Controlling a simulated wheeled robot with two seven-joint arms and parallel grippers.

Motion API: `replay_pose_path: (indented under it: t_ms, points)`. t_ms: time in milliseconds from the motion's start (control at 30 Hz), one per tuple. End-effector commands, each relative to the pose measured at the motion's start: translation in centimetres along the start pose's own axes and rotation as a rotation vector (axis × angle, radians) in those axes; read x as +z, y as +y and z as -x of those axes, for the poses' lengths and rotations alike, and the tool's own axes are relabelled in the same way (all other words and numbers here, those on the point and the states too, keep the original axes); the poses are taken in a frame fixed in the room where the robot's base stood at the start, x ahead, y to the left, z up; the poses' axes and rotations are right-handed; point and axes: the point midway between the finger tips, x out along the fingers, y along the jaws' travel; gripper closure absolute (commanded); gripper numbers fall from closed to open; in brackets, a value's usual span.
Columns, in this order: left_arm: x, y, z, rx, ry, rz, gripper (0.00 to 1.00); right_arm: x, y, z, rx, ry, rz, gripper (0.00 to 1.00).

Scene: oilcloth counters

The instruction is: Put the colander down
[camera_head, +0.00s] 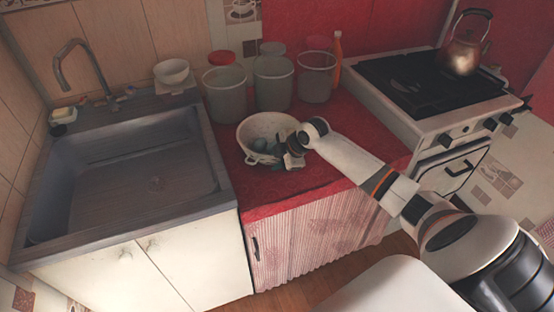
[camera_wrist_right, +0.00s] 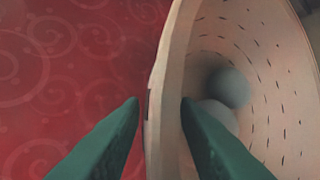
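The colander (camera_head: 253,128) is a cream bowl at the front of the red counter, and it looks to rest on the cloth. Its pale, slotted wall also shows in the right wrist view (camera_wrist_right: 265,75), with grey round things inside. My right gripper (camera_head: 272,157) is at its near right side. In the wrist view, the green fingers of the right gripper (camera_wrist_right: 160,103) straddle the wall, one outside and one inside. A narrow red gap shows between the outer finger and the wall. My left gripper is not in view.
Several tall containers (camera_head: 273,85) stand behind the colander, beside an orange bottle (camera_head: 338,58). The sink (camera_head: 140,170) is to the left. The stove (camera_head: 425,85) with a copper kettle (camera_head: 463,52) is to the right. Some red counter (camera_head: 340,135) is free right of the colander.

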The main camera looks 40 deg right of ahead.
Motion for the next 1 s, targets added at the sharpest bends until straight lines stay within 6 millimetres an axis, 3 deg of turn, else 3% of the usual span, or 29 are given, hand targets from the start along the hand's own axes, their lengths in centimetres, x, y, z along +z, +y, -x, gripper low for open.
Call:
replay_pose_path:
  t_ms: [267, 700, 1000]
  points:
    - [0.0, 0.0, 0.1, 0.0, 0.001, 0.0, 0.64, 0.0, -0.2, 1.2, -0.002, 0.002, 0.002, 0.71]
    - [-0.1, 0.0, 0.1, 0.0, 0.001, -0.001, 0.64, 0.0, -0.1, 9.9, 0.0, 0.003, 0.004, 0.71]
    - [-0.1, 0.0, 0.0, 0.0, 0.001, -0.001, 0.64, 0.1, -0.2, 12.3, 0.0, 0.0, 0.0, 0.71]
